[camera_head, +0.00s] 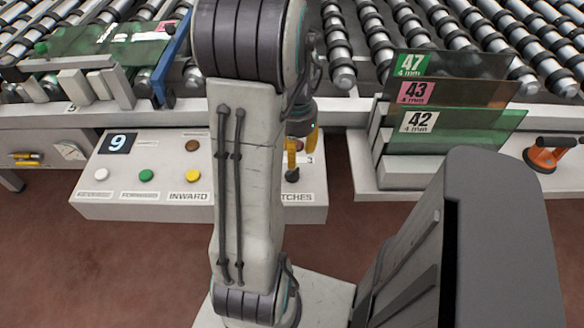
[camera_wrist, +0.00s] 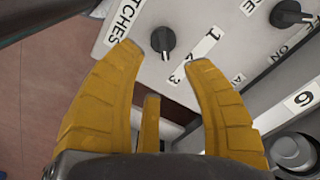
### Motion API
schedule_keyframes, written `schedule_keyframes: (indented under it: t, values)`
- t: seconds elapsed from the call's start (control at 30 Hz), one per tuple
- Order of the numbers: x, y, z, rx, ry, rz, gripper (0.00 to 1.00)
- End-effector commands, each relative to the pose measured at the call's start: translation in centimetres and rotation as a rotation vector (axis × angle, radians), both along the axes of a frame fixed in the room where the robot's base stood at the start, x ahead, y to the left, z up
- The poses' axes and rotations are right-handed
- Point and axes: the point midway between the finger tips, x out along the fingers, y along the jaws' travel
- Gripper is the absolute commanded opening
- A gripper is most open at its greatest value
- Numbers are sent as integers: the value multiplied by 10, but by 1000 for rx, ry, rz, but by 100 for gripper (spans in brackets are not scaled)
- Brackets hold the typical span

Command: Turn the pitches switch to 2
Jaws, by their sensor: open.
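The pitches switch is a black rotary knob (camera_wrist: 163,40) on a pale panel, with a light mark at its lower edge in the wrist view. A label ending in "TCHES" (camera_wrist: 127,18) is beside it. A white strip with "1" (camera_wrist: 207,42) is to its right; the strip's lower part is partly covered by a finger. In the head view the knob (camera_head: 292,175) shows just below my fingers. My gripper (camera_wrist: 160,60) is open, its yellow fingers on either side of the knob; I cannot tell whether they touch it. It also shows in the head view (camera_head: 301,158), partly behind my arm.
The control box (camera_head: 120,211) has white, green and yellow buttons and a display (camera_head: 117,142) reading 9. A second black knob (camera_wrist: 290,13) is at the upper right. Glass sheets (camera_head: 455,120) labelled 47, 43 and 42 stand right of the box. Roller conveyors (camera_head: 450,25) run behind.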

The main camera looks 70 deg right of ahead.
Motion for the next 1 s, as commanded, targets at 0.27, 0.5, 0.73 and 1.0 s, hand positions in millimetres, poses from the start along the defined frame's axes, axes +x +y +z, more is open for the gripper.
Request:
schedule_keyframes:
  t: [0.27,0.5,0.73,1.0]
  values:
    - [0,-1,-7,-2,0,-76,45]
    - [0,0,-37,0,0,-81,45]
    - [0,-1,-61,-1,0,-80,45]
    - [0,-1,-73,-4,0,-80,45]
